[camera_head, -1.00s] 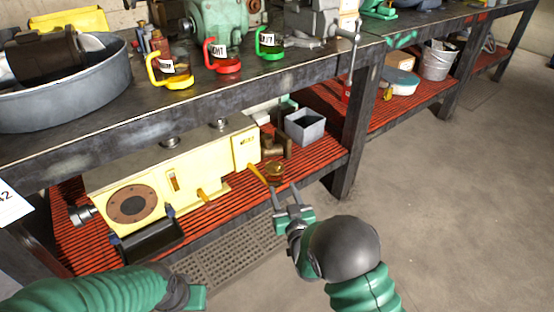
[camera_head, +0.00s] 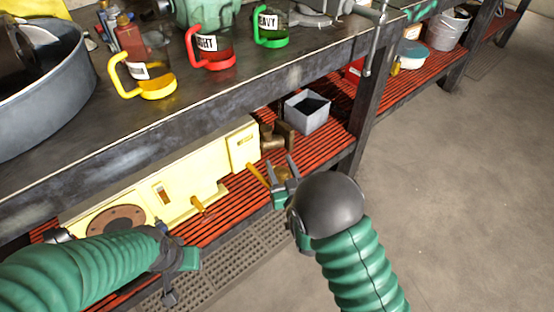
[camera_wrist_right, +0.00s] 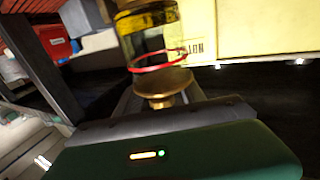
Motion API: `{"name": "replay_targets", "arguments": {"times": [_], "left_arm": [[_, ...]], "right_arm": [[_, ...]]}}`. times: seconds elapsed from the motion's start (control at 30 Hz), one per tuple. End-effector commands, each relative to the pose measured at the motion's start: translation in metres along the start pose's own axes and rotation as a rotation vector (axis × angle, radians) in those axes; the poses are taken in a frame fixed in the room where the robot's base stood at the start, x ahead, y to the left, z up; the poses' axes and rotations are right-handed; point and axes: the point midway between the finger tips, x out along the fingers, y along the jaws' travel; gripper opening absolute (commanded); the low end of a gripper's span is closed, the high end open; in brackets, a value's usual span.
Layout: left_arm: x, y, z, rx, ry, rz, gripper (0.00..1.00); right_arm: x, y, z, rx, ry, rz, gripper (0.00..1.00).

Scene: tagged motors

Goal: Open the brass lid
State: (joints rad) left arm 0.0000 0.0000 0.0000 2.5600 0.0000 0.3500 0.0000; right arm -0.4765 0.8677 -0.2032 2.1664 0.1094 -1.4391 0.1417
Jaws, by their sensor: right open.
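A round brass lid (camera_wrist_right: 166,82) shows close up in the right wrist view, on a short brass stem just beyond my right gripper. Behind it is a glass vessel (camera_wrist_right: 145,42) with a yellow top and a red ring. In the head view my right gripper (camera_head: 282,172) is open, pointing at the lower shelf beside the yellow machine (camera_head: 240,150). The lid is mostly hidden there by the fingers. Whether a finger touches it cannot be told. My left gripper (camera_head: 180,262) is low at the left in front of the machine; its jaws are unclear.
A brass fitting (camera_head: 275,138) and a grey square bin (camera_head: 307,111) sit on the red slatted shelf. The dark bench top (camera_head: 230,95) overhangs it, with yellow, red and green handled jugs. A dark bench leg (camera_head: 366,120) stands right. The floor (camera_head: 470,190) is clear.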

Motion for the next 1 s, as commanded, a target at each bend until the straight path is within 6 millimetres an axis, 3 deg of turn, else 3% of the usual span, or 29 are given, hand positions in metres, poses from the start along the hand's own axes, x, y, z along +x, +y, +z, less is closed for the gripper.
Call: {"name": "replay_targets", "arguments": {"times": [0.1,0.47,1.0], "left_arm": [[0.0,0.0001,0.0002,0.0,0.0,0.0,0.36],[0.0,0.0,0.0001,0.0,0.0,0.0,0.36],[0.0,0.0,0.0,0.0,0.0,0.0,0.36]], "right_arm": [[0.0005,-0.0013,0.0002,-0.001,-0.001,-0.001,0.46],[0.0009,-0.0019,0.0006,-0.001,-0.001,-0.002,0.0],[0.0007,-0.0022,0.0004,-0.001,-0.001,-0.003,0.0]]}}
